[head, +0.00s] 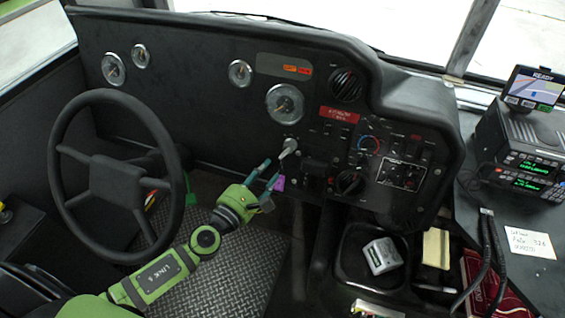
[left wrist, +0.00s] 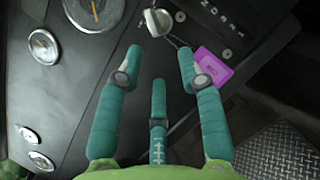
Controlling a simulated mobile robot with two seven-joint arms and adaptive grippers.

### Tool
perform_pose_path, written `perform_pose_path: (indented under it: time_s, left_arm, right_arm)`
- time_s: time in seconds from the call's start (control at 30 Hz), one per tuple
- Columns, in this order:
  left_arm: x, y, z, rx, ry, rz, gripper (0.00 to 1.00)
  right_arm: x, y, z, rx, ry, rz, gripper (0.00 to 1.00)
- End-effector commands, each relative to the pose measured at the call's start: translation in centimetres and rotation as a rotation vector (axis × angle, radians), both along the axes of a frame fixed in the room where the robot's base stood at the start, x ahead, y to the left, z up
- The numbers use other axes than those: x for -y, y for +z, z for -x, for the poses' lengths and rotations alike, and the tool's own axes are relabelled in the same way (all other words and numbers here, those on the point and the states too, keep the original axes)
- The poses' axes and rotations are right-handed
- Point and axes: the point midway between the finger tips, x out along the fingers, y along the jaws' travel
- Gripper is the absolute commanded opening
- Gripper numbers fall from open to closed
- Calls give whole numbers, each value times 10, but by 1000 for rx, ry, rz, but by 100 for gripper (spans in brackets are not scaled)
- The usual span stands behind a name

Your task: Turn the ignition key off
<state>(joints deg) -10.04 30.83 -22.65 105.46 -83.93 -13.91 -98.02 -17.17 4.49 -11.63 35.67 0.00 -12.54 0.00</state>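The ignition key (head: 290,144) is a silver key head in the dark dashboard, below the large round gauge. In the left wrist view the key (left wrist: 158,22) sits at the top, just beyond the fingertips. My left gripper (head: 272,170) is green with teal fingers, below and left of the key. In the wrist view its fingers (left wrist: 158,60) are spread, with nothing between them. My right gripper is not in view.
The steering wheel (head: 117,182) stands left of my left arm. Switches and knobs (head: 369,145) cover the panel right of the key. A radio stack (head: 525,150) sits at the far right. A bin (head: 345,268) with a white item is below the panel.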

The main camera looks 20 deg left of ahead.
Motion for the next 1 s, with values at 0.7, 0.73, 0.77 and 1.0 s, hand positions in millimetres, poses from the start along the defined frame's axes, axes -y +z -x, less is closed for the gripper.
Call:
perform_pose_path:
  time_s: [0.7,0.73,0.77,1.0]
  left_arm:
    - [26,16,-67,67,-27,-91,38]
    - [26,15,-67,66,-27,-91,38]
    - [27,15,-68,66,-28,-91,38]
    - [26,15,-67,66,-27,-91,18]
  right_arm:
    - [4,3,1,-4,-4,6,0]
    - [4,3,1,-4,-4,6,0]
    - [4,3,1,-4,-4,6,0]
    - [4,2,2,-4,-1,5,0]
